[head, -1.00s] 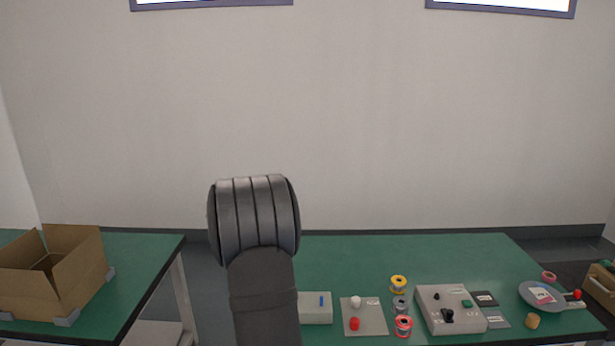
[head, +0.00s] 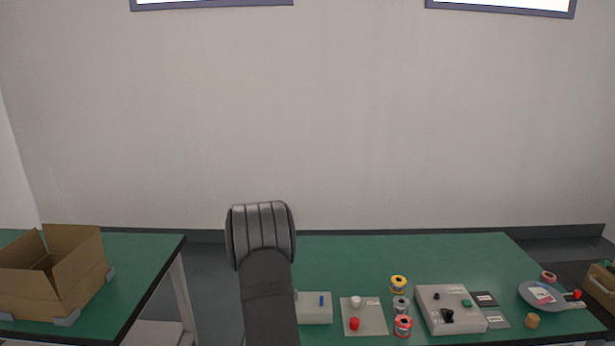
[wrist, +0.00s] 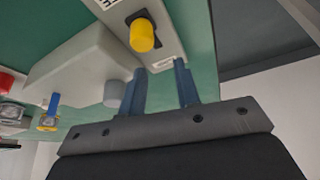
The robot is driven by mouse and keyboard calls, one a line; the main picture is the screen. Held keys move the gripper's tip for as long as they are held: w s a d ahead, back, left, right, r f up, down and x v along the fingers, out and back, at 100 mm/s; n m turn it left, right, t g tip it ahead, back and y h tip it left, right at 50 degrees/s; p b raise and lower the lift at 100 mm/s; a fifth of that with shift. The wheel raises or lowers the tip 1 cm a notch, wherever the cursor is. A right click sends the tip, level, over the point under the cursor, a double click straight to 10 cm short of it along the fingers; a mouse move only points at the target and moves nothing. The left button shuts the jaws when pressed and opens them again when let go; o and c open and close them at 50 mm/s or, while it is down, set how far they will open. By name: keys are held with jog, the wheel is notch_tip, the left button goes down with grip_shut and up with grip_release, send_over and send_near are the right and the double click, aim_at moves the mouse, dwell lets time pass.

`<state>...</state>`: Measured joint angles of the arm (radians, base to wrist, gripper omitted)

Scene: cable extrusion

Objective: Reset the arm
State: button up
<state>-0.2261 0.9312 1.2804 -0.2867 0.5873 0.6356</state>
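My gripper (wrist: 161,88) shows in the wrist view with its two blue fingers apart and nothing between them. The fingers point toward the green table and a grey plate (wrist: 170,45) that carries a yellow knob. A light grey box (wrist: 75,70) lies to the left of the fingers. In the head view, only a dark link of my arm shows in front of the table's left edge; the gripper is hidden there.
The green table (head: 400,255) holds a white box (head: 316,308), a plate with red and white knobs (head: 372,325), several spools (head: 398,284), a control box (head: 446,300) and a grey disc (head: 532,294). An open cardboard box (head: 75,285) stands on the left table. The table's back is clear.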

jog(key=s+r, duration=0.5)
jog(key=r, duration=0.7)
jog(key=s+r+n, duration=0.1)
jog(key=s+r, duration=0.4)
jog(key=r, duration=0.8)
jog(key=shift+s+n+y, duration=0.15)
jog(key=shift+n+y, duration=0.15)
jog(key=o, duration=0.5)
jog(key=shift+s+r, duration=0.2)
jog(key=shift+s, duration=0.05)
jog(key=o, duration=1)
jog(key=shift+n, duration=0.3)
jog(key=s, duration=0.1)
jog(key=s+r, duration=0.1)
jog(key=s, duration=0.1)
jog(key=s+r, duration=0.1)
jog(key=shift+s+d+r, duration=0.1)
jog(key=shift+s+r, duration=0.05)
jog(key=shift+s, duration=0.1)
jog(key=shift+o, duration=0.2)
jog(key=x, duration=0.9)
jog(key=shift+s+f, duration=0.15)
jog(key=shift+f, duration=0.15)
jog(key=v, duration=1)
